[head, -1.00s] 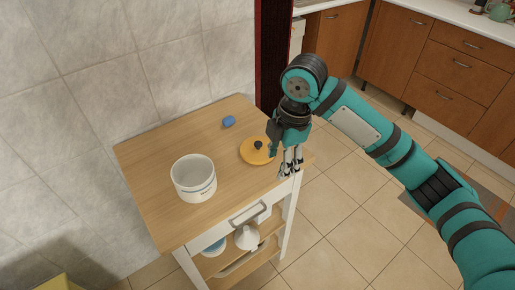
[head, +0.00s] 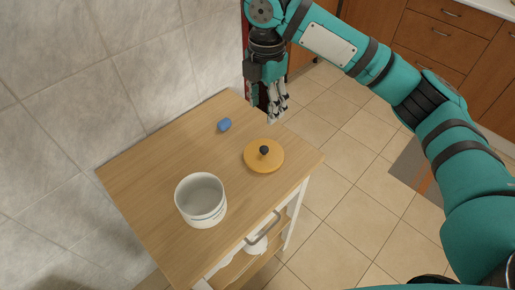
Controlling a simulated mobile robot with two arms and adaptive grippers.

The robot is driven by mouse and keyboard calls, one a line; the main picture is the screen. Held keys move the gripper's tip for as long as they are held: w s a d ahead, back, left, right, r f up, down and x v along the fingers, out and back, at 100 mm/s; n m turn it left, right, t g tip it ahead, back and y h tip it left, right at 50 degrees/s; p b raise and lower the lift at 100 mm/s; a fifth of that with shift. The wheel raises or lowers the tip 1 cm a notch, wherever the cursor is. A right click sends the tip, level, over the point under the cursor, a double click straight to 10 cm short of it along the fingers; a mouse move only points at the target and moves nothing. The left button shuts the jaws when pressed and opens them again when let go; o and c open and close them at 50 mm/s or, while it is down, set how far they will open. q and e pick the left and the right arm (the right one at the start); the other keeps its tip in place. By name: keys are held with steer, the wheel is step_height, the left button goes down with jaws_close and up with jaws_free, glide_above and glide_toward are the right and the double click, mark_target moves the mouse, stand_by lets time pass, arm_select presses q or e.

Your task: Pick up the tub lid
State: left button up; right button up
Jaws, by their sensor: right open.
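The tub lid (head: 264,160) is a flat yellow-orange disc with a dark knob, lying on the wooden top of a small cart (head: 140,175), near its right edge. A white tub (head: 201,202), open at the top, stands to the lid's lower left. My right gripper (head: 276,112) is open and empty. It points down beyond the lid, near the cart's far right corner, apart from the lid. The lid is in full view. My left gripper is out of view.
A small blue object (head: 224,125) lies on the cart top beyond the lid. A tiled wall (head: 90,80) borders the cart's left side. The cart has a front handle (head: 264,229) and lower shelves. Tiled floor is open to the right, with wooden cabinets (head: 440,45) behind.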

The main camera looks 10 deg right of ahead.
glide_above(264, 148)
step_height(264, 148, down, 6)
steer(key=f, duration=0.3)
steer(key=shift+s+f+p, duration=0.25)
steer(key=shift+f+p, duration=0.05)
steer(key=shift+p, duration=0.1)
steer(key=shift+f, duration=0.45)
steer(key=f, duration=0.3)
steer(key=f+p, duration=0.1)
steer(key=shift+w+f, duration=0.25)
steer(key=shift+f, duration=0.15)
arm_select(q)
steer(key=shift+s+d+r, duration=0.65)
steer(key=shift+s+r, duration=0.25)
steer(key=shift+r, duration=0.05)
arm_select(e)
steer(key=shift+c, duration=0.7)
jaws_close()
